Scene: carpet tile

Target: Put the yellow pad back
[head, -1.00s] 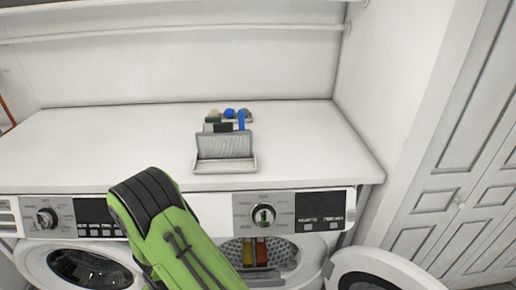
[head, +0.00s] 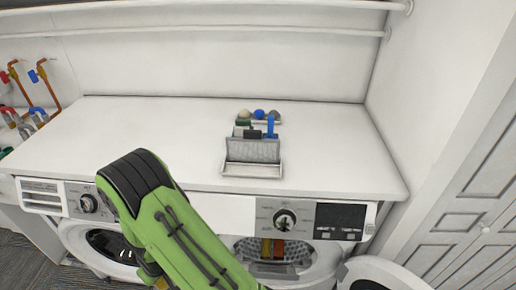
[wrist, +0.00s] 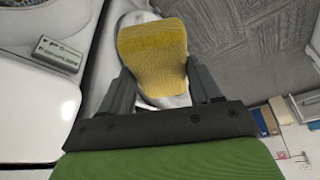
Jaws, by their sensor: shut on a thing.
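The yellow pad (wrist: 152,48) is a rounded, textured block in the wrist view. My gripper (wrist: 158,72) is shut on it, with one dark finger on each side. In the head view my green arm hides most of the gripper, and only a small yellowish patch shows at the bottom edge, which I cannot identify. A grey mesh-fronted holder (head: 252,152) stands on the white counter, apart from my gripper. Behind its front are a blue-handled item (head: 270,127) and dark and green items.
The white counter (head: 150,130) is clear left and right of the holder. Two front-loading machines stand below it. The right machine's door (head: 365,285) is open, with coloured things (head: 272,248) seen inside. Pipes with red and blue handles (head: 35,95) are at the left wall.

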